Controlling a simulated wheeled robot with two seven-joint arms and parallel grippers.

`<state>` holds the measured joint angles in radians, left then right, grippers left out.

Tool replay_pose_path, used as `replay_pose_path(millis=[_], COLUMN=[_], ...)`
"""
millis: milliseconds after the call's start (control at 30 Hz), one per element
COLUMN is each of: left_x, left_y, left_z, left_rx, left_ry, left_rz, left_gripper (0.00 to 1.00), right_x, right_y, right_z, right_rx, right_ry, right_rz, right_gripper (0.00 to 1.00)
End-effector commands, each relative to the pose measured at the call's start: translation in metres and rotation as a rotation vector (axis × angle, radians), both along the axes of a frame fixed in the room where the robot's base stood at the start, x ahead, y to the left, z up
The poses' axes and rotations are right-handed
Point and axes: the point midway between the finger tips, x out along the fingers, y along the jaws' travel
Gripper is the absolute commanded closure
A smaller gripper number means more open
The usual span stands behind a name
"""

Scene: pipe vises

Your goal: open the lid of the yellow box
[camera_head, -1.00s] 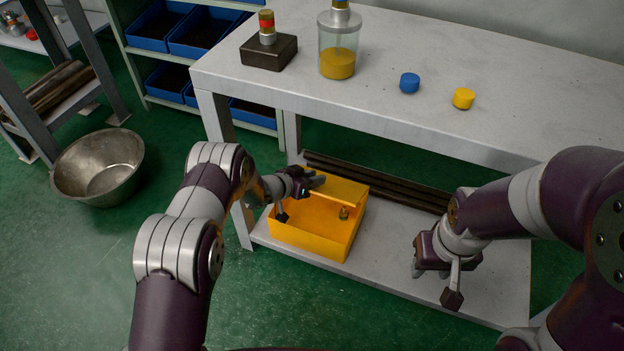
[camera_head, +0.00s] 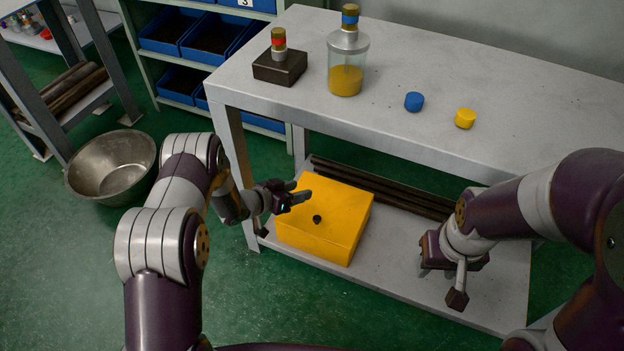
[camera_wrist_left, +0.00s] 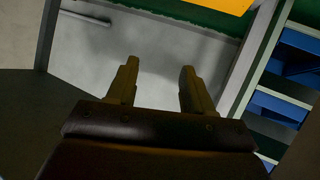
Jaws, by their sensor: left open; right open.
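The yellow box (camera_head: 315,241) sits on the lower shelf of the grey workbench. Its top looks covered by a flat yellow lid (camera_head: 345,207), with a small dark spot near the front edge; no interior shows. My left gripper (camera_head: 298,197) is open and empty at the lid's left side; I cannot tell if it touches. In the left wrist view its two fingers (camera_wrist_left: 158,70) are apart with nothing between them, and a yellow piece of the box (camera_wrist_left: 222,4) shows at the top edge. My right gripper (camera_head: 442,281) is open and empty, right of the box.
Dark pipes (camera_head: 385,190) lie behind the box on the lower shelf (camera_head: 395,270). The benchtop (camera_head: 455,75) above holds a jar (camera_head: 346,68), a dark block (camera_head: 280,67), a blue cap (camera_head: 414,101) and a yellow cap (camera_head: 465,118). A metal bowl (camera_head: 110,168) stands left on the floor.

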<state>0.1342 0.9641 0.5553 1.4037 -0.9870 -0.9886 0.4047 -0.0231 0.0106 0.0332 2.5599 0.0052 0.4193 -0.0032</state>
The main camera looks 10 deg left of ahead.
Motion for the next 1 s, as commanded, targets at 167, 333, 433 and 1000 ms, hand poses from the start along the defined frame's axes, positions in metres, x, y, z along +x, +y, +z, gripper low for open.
replay_pose_path(millis=[167,333,433,1000], left_x=[-0.017,-0.02,-0.02,-0.084], left_y=[0.016,0.019,0.018,0.093], left_z=[0.013,0.013,0.012,-0.035], left_rx=[0.0,0.0,0.0,0.408], left_ry=[0.0,0.0,0.0,0.428], left_rz=[0.0,-0.001,-0.001,0.233], left_gripper=[0.48,0.48,0.48,0.48], right_x=[0.0,0.0,0.0,0.0], right_y=[0.0,0.0,0.0,0.0], right_z=[0.013,0.012,0.012,0.012], right_rx=[0.0,0.0,0.0,0.0], right_ry=[0.0,0.001,0.001,0.001], right_rz=[0.0,0.0,0.0,0.0], right_gripper=[0.57,0.57,0.57,0.57])
